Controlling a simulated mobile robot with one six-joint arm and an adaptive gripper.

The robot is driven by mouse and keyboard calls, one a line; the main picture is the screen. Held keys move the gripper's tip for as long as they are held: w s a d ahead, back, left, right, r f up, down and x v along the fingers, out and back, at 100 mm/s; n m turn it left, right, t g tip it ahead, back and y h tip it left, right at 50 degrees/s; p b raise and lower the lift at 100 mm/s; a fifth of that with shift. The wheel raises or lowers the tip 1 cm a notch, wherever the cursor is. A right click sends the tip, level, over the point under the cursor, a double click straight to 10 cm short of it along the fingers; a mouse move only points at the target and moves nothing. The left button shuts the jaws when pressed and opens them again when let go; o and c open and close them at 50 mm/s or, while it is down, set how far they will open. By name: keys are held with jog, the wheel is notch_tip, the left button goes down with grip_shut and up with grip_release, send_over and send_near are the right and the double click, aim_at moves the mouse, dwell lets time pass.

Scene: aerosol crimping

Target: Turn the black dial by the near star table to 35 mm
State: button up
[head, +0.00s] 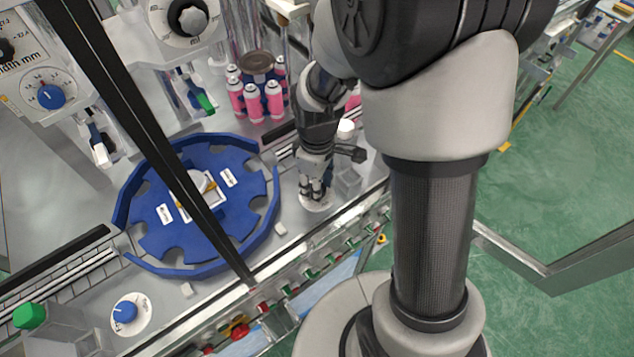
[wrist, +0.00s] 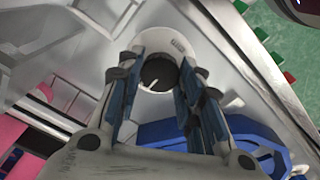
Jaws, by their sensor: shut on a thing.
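The black dial (wrist: 158,72) sits on a white round scale plate (wrist: 186,48) in the wrist view. A white pointer line on the dial points to the lower left of that view. The scale print is too small to read. My gripper (wrist: 155,80) has one finger on each side of the dial and is shut on it. In the head view my gripper (head: 314,190) points down at the plate (head: 310,205), and its fingers hide most of the dial. The blue star table (head: 243,218) lies just left of it, and also shows in the wrist view (wrist: 255,140).
Pink cans (head: 254,103) stand in a group behind the star table. A blue dial (head: 124,312) is at the front left, and another blue dial (head: 50,96) is on a panel at the upper left. A metal rail with green and red blocks runs along the near edge.

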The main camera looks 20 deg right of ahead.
jog(key=m+p, duration=0.1)
jog(key=m, duration=0.4)
jog(key=shift+m+p, duration=0.4)
jog(key=shift+m, duration=2)
jog(key=o, duration=1.1)
jog(key=shift+c, duration=0.2)
notch_tip(320, 180, up, 12)
